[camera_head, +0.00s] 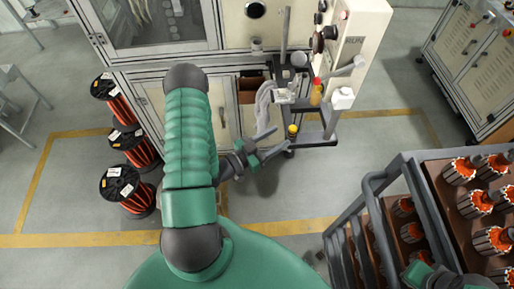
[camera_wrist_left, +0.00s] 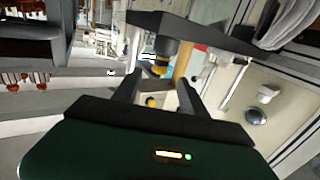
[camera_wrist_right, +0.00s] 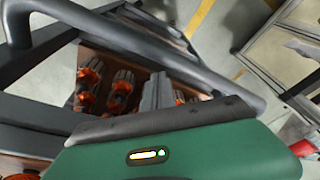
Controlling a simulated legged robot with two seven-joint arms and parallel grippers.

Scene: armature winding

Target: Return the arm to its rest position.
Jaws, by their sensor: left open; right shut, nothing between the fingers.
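My left arm reaches forward in the head view, and its left gripper (camera_head: 282,137) is open and empty in front of the winding machine. Its spread fingers also show in the left wrist view (camera_wrist_left: 160,90), with nothing between them. My right gripper (camera_wrist_right: 158,80) is shut and empty in the right wrist view, over the cart with armatures. In the head view only part of my right wrist shows at the bottom right edge. Several armatures (camera_head: 475,204) with orange windings stand on the brown shelves of the rack cart (camera_head: 432,198).
The winding machine (camera_head: 345,50) stands at the back, with a small stand (camera_head: 318,138) holding bottles beside it. Several copper wire spools (camera_head: 122,184) stand at the left. Another cabinet (camera_head: 477,45) is at the back right. Grey floor with yellow lines is clear between.

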